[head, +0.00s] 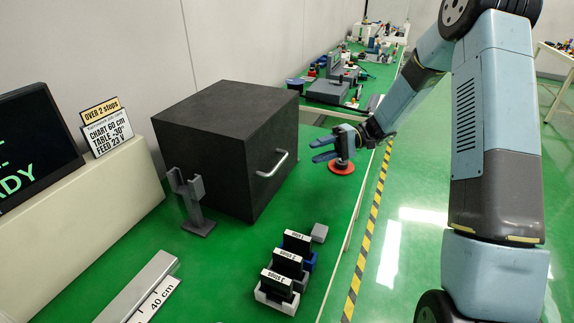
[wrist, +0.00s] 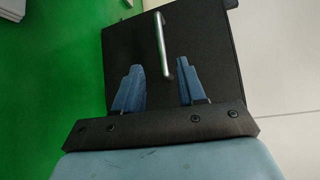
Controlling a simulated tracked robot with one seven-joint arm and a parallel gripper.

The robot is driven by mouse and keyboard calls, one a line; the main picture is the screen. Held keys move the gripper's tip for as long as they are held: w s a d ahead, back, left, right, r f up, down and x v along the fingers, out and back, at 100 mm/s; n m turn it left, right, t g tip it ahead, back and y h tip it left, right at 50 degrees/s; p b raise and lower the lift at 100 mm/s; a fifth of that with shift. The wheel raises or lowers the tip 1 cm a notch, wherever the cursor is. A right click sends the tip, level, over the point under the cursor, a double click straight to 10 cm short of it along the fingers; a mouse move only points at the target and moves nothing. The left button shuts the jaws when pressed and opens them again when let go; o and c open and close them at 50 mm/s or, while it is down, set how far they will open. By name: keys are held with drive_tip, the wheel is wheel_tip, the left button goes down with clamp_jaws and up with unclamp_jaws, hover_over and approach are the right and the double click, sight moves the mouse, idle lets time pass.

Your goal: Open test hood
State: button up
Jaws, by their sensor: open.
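The test hood (head: 226,140) is a large dark box standing closed on the green bench. Its silver bar handle (head: 272,164) is on the face toward the right. My gripper (head: 318,150) is open and empty, to the right of the hood and apart from the handle. In the wrist view the handle (wrist: 162,48) lies ahead of my two blue fingers (wrist: 160,88), roughly between their lines, with the dark hood face (wrist: 120,48) behind it. The fingers do not touch the handle.
A screen (head: 35,140) is at far left.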

drive_tip(key=x, duration=1.2)
drive_tip(key=shift+d, duration=0.1)
drive_tip(key=shift+c, duration=0.2)
drive_tip(key=shift+s+f, duration=0.1)
clamp_jaws()
